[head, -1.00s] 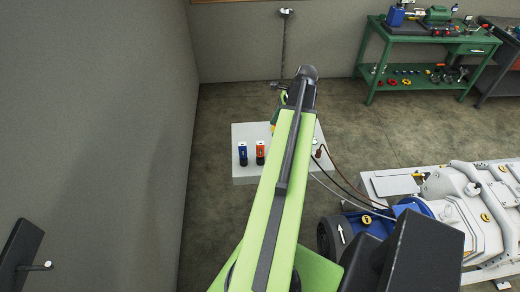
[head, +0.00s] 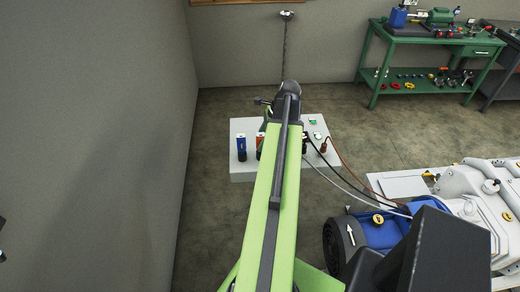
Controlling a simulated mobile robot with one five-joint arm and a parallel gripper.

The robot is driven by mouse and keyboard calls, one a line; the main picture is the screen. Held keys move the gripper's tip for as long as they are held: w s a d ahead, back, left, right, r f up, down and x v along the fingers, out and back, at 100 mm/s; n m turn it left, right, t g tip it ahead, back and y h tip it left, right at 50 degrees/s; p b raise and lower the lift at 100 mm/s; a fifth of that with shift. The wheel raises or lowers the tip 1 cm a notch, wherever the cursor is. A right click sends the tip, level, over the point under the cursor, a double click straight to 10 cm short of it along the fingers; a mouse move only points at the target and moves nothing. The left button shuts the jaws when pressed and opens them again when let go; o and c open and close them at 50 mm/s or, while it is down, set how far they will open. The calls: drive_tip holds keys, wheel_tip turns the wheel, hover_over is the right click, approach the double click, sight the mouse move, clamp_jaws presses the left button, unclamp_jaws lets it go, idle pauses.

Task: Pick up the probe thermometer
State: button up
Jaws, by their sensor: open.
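A blue upright handheld device (head: 241,147) stands on the white table's left part. An orange one (head: 260,141) stands just right of it, partly hidden by my arm. A small brown-red item (head: 323,146) with a cable stands at the table's right. I cannot tell which of these, if any, is the probe thermometer; it may be hidden behind my arm. My gripper (head: 263,102) shows only as a dark piece left of the arm's end, over the table's far edge. It is open; its fingertips are mostly hidden, and nothing is visibly held.
The white table (head: 243,172) also bears small green-marked items (head: 315,129). Cables run from it to a blue motor (head: 383,230) and white pump machine (head: 480,205) at the right. A green workbench (head: 432,42) stands at the back right. A wall is at the left.

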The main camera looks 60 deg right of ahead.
drive_tip(key=b+x, duration=0.2)
drive_tip(key=x, duration=0.2)
drive_tip(key=shift+r, duration=0.2)
drive_tip(key=shift+s, duration=0.1)
clamp_jaws()
